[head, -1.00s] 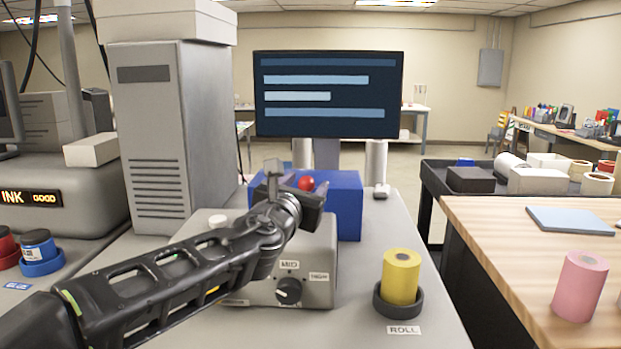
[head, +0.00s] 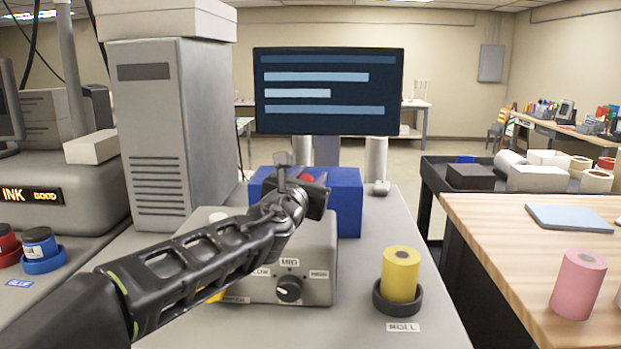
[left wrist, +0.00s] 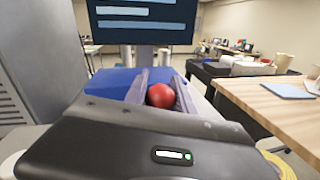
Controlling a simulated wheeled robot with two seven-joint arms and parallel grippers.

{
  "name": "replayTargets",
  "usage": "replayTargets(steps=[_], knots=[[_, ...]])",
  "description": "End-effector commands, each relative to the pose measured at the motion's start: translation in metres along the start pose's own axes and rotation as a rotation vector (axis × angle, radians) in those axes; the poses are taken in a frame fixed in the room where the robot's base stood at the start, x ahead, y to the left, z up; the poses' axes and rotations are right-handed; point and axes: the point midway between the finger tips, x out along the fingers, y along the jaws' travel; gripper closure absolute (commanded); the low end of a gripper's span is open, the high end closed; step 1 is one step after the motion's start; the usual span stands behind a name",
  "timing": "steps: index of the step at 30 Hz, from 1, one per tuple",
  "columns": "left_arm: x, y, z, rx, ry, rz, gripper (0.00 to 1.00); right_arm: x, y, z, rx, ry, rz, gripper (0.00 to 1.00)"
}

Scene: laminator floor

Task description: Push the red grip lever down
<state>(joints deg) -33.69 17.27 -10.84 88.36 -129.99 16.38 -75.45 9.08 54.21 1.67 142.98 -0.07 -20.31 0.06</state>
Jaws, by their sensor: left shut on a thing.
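The red ball-shaped grip of the lever (head: 306,178) shows just above my left gripper (head: 310,182) in the head view, mostly hidden behind it. In the left wrist view the red grip (left wrist: 160,95) sits between the two grey fingers of my left gripper (left wrist: 158,88), which is shut on it. The lever's shaft is hidden. The blue housing (head: 347,203) stands directly behind and around the gripper. My right gripper is not in view.
A grey control box (head: 318,260) with a black knob (head: 289,289) lies below my left forearm. A yellow roll (head: 401,275) stands in a dark holder at right. A tall grey cabinet (head: 160,130) is at left, and a dark monitor (head: 328,92) stands behind.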

Motion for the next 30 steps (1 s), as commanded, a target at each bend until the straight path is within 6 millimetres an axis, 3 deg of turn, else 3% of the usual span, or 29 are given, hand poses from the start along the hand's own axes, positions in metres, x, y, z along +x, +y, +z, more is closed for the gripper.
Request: replayTargets(steps=[6,30], knots=[[-0.0001,0.0000,0.0001,0.000,0.000,0.000,1.00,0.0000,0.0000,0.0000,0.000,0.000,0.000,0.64],[-0.0001,0.0000,0.0001,0.000,0.000,0.000,1.00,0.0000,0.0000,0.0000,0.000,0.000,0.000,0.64]])
